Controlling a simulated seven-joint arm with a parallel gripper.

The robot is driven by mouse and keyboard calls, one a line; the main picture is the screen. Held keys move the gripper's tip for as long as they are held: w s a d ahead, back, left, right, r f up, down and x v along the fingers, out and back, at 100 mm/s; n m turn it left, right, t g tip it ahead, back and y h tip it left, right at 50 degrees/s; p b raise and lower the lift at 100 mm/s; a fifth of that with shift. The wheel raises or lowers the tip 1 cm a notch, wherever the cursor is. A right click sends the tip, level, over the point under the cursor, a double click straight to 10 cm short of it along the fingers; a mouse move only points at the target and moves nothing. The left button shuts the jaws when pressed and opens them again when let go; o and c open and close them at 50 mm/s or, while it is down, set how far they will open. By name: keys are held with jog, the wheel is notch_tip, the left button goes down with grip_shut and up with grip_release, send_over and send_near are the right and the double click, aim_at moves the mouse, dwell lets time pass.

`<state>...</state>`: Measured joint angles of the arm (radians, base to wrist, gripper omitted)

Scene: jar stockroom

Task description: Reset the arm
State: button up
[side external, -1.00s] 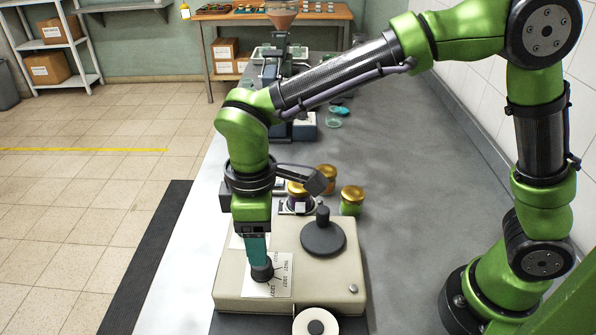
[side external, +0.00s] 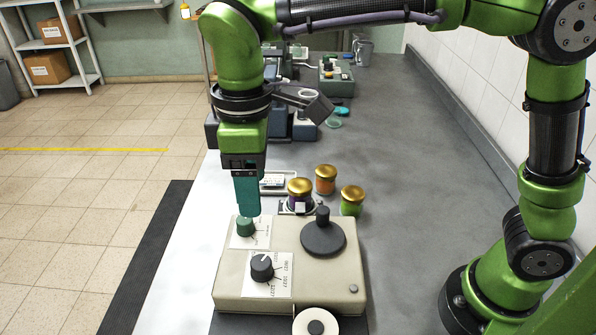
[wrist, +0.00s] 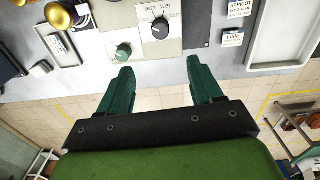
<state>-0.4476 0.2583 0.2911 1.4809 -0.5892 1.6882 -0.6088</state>
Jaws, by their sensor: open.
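My gripper (side external: 248,213) is open and empty, with teal fingers pointing down above the beige machine (side external: 232,290). In the side view its tips are just above the green knob (side external: 246,228); the height gap is hard to judge. The black knob (side external: 262,266) on its white dial plate is uncovered and apart from the fingers. In the wrist view the two fingers (wrist: 157,68) are spread apart with nothing between them. The black knob (wrist: 160,29) and green knob (wrist: 123,51) show beyond the tips.
Three gold-lidded jars, purple (side external: 299,199), orange (side external: 325,182) and green (side external: 351,206), stand behind the machine. A dark round disc with a post (side external: 323,238) sits on its top. The grey counter (side external: 420,220) to the right is largely clear.

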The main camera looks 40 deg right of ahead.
jog(key=s+d+m+t+y, duration=0.1)
jog(key=s+d+m+t, duration=0.2)
jog(key=d+m, duration=0.4)
jog(key=s+d+f+m+t+y, duration=0.1)
jog(key=s+d+m+t, duration=0.3)
jog(key=d, duration=1.2)
jog(key=s+m, duration=0.1)
jog(key=m, duration=0.1)
jog(key=shift+s+f+m, duration=0.15)
jog(key=shift+s+m, duration=0.2)
jog(key=shift+m, duration=0.05)
